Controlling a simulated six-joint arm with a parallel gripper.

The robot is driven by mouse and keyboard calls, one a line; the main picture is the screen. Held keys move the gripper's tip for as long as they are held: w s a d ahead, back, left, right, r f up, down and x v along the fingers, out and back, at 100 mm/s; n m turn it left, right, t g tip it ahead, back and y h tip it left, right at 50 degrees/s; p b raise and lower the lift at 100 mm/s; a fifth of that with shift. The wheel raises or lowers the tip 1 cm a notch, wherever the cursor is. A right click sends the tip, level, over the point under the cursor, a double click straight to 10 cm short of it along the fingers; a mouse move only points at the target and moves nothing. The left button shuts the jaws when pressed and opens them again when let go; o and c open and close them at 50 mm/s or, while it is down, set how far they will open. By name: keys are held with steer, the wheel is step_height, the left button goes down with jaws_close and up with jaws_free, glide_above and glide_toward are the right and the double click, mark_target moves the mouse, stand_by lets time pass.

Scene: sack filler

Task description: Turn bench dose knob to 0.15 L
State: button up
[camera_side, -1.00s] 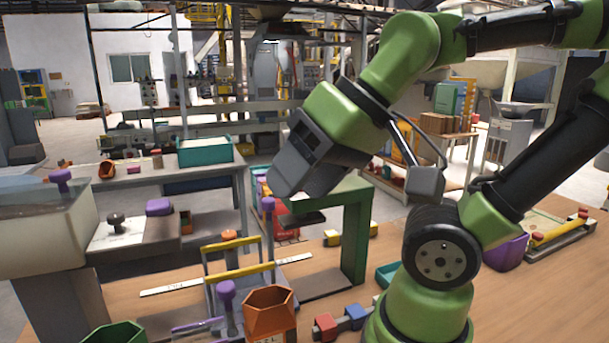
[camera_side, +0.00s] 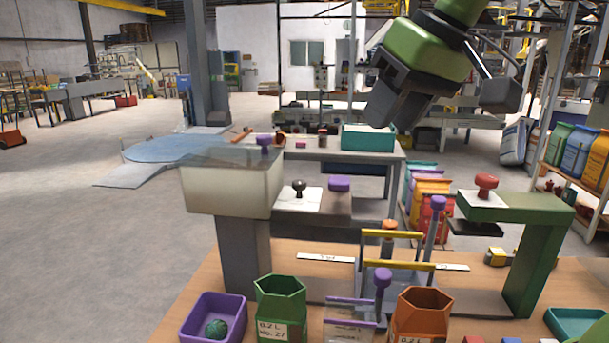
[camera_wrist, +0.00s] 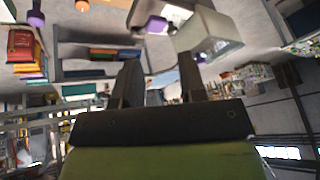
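A black knob (camera_side: 300,188) stands on a white dial plate (camera_side: 298,201) beside the cream hopper (camera_side: 232,187). A red knob (camera_side: 486,184) stands on another white plate (camera_side: 483,200) on top of a green stand (camera_side: 540,235). The plate markings are too small to read, and I cannot tell which is the bench dose knob. My gripper (camera_side: 397,105) hangs in the air, apart from both knobs, up and left of the red one in the side view. In the wrist view my gripper (camera_wrist: 160,88) has two separated fingers with nothing between them.
A purple knob (camera_side: 339,184) is beside the black knob. A frame with yellow bars (camera_side: 392,235), a green hexagonal cup (camera_side: 281,308) and an orange one (camera_side: 421,312) crowd the bench front. A teal bin (camera_side: 368,138) stands behind. A tape measure (camera_side: 497,257) lies near the green stand.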

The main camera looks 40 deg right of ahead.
steer(key=n+g+h, duration=0.1)
steer(key=n, duration=0.1)
glide_toward(300, 181)
steer(key=r, duration=0.1)
steer(key=x, duration=0.9)
steer(key=shift+s+f, duration=0.1)
steer(key=shift+f, duration=0.25)
steer(key=shift+c, duration=0.5)
